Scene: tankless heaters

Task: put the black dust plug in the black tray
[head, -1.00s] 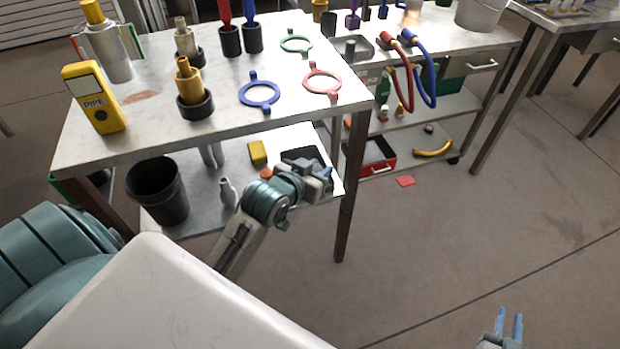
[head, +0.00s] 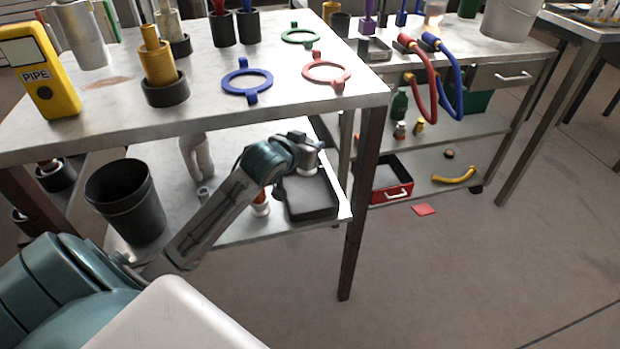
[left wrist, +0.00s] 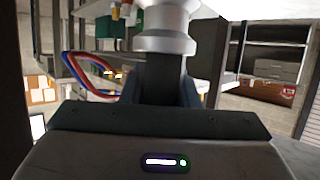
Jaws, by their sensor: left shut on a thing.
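The black tray (head: 312,200) lies on the lower shelf of the near table, close to its right end. My left gripper (head: 302,163) is over the tray's far part, shut on a pale grey flanged piece (head: 308,168). In the left wrist view this flanged piece (left wrist: 165,30) stands beyond the fingertips, with something dark between the blue fingers (left wrist: 166,85). I cannot tell whether the dark part belongs to it, or whether it is the dust plug. A small black round piece (head: 449,153) lies on the far table's lower shelf. My right gripper is out of view.
A black bucket (head: 125,205) stands left of my left arm. An orange and white fitting (head: 261,203) is just left of the tray. The table top (head: 215,115) is above the shelf, and a table leg (head: 360,210) stands right of the tray.

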